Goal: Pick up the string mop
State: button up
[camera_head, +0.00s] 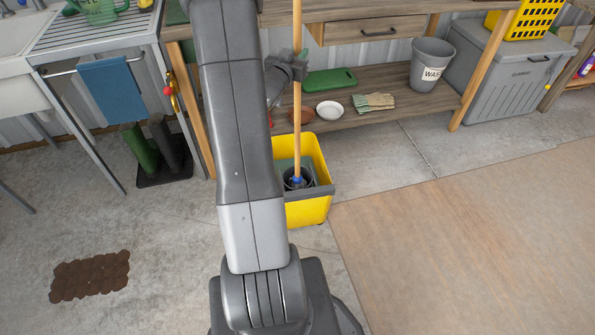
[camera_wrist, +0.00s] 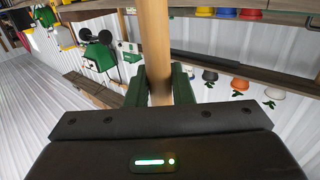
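The string mop (camera_head: 297,115) stands nearly upright in a yellow mop bucket (camera_head: 308,209). Its long wooden handle rises out of the top of the head view. A blue collar shows at its lower end, and the mop head is hidden down in the bucket. My gripper (camera_head: 296,68) is at the handle, well above the bucket. In the wrist view the wooden handle (camera_wrist: 155,45) runs between my two green fingers (camera_wrist: 160,88). The fingers lie against it on both sides, with no clear gap.
A wooden workbench (camera_head: 365,36) stands right behind the bucket; its lower shelf holds a green board, a white dish, gloves (camera_head: 374,102) and a grey waste bin (camera_head: 431,65). A sink stand with a blue towel (camera_head: 112,89) is at left. The floor at right is clear.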

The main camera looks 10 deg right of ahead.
grip_shut()
jog(key=shift+r, duration=0.1)
notch_tip(320, 180, up, 18)
jog(key=p, duration=0.4)
dwell(0.3)
grip_release()
grip_shut()
jog(key=shift+f+b, duration=0.3)
jog(key=shift+f, duration=0.45)
